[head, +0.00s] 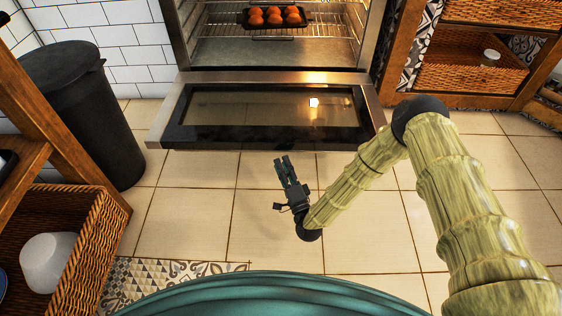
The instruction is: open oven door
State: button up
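The oven (277,54) stands at the back with its inside in view. Its door (270,107) is swung down and lies about flat, low in front of the opening, with its dark glass panel facing up. My gripper (282,159) is just in front of the door's near edge, pointing toward it and apart from it in the picture. Nothing shows between its fingers. They lie close together, and I cannot tell whether they are open or shut. No handle is visible on the door.
A dark tray (264,24) with several round orange-brown items sits on the oven rack. A black bin (86,109) stands left of the door. Wooden shelves with wicker baskets (469,70) are at right, another basket (91,253) at near left. The tiled floor between is clear.

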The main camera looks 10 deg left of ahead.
jog(key=c, duration=0.5)
jog(key=shift+s+a+r+m+h+p, duration=0.1)
jog(key=shift+s+m+h+p, duration=0.1)
jog(key=shift+m+h+p, duration=0.35)
jog(key=c, duration=0.3)
jog(key=m+h+p, duration=0.1)
jog(key=m, duration=0.2)
jog(key=s+m+h+p, duration=0.1)
jog(key=m+p, duration=0.1)
jog(key=a+m+h+p, duration=0.1)
jog(key=m+h, duration=0.1)
jog(key=m, duration=0.1)
jog(key=shift+s+f+m+g, duration=0.25)
jog(key=shift+s+m+g, duration=0.05)
jog(key=shift+s+m, duration=0.1)
grip_shut()
jog(key=w+a+m+g+h+p, duration=0.1)
jog(key=w+m+g+h, duration=0.3)
jog(key=m, duration=1)
jog(key=shift+p+x, duration=0.65)
jog(key=shift+x, duration=0.35)
